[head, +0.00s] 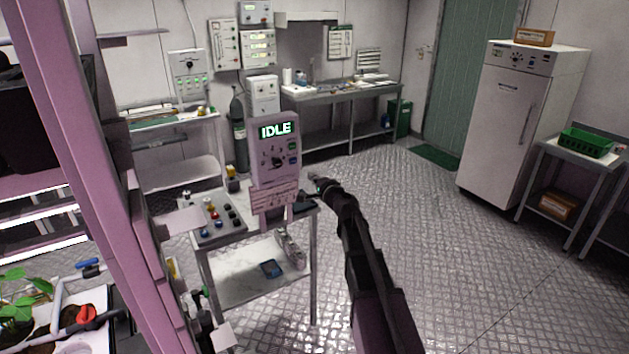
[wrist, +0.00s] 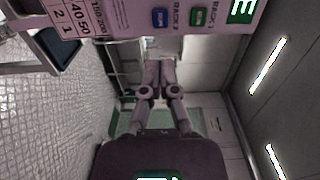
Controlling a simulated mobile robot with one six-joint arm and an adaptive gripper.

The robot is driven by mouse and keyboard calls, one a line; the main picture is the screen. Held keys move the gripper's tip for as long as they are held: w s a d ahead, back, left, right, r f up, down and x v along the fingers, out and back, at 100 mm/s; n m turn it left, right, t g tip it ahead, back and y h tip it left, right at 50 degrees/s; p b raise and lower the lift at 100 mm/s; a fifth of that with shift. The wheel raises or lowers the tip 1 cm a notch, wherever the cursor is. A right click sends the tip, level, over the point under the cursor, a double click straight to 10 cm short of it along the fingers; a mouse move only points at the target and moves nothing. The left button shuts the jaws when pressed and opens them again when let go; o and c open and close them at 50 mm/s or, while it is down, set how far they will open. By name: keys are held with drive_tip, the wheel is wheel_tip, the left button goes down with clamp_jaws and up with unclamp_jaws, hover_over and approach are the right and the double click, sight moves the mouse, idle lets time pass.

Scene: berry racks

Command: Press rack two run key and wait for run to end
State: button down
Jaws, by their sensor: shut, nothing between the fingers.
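The control panel (head: 262,180) stands upright on a small metal table, and its screen (head: 275,130) reads IDLE in green. Two keys sit on its right side: a green one (head: 292,146) above a blue one (head: 293,160). In the wrist view the panel crosses the top, turned sideways; the blue key (wrist: 160,17) appears beside a rack 2 label and the green key (wrist: 198,16) beside a rack 1 label. My gripper (head: 315,180) is shut and empty, to the right of the panel's lower part. Its fingertips (wrist: 160,62) appear apart from the keys.
A box with coloured buttons (head: 216,222) sits left of the panel on the table (head: 240,270). A pink post (head: 110,170) and planted rack stand at the left. A white cabinet (head: 505,125) and a green crate (head: 586,142) are at the right. The floor between is clear.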

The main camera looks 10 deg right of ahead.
sight(294, 160)
drive_tip(key=x, duration=1)
drive_tip(key=shift+w+a+f, duration=0.1)
drive_tip(key=shift+w, duration=0.25)
drive_tip(key=shift+x, duration=0.75)
drive_tip(key=shift+w+r, duration=0.15)
drive_tip(key=shift+r, duration=0.05)
drive_tip(key=shift+s+f, duration=0.1)
drive_tip(key=shift+s, duration=0.6)
drive_tip(key=v, duration=1.3)
drive_tip(key=shift+d, duration=0.2)
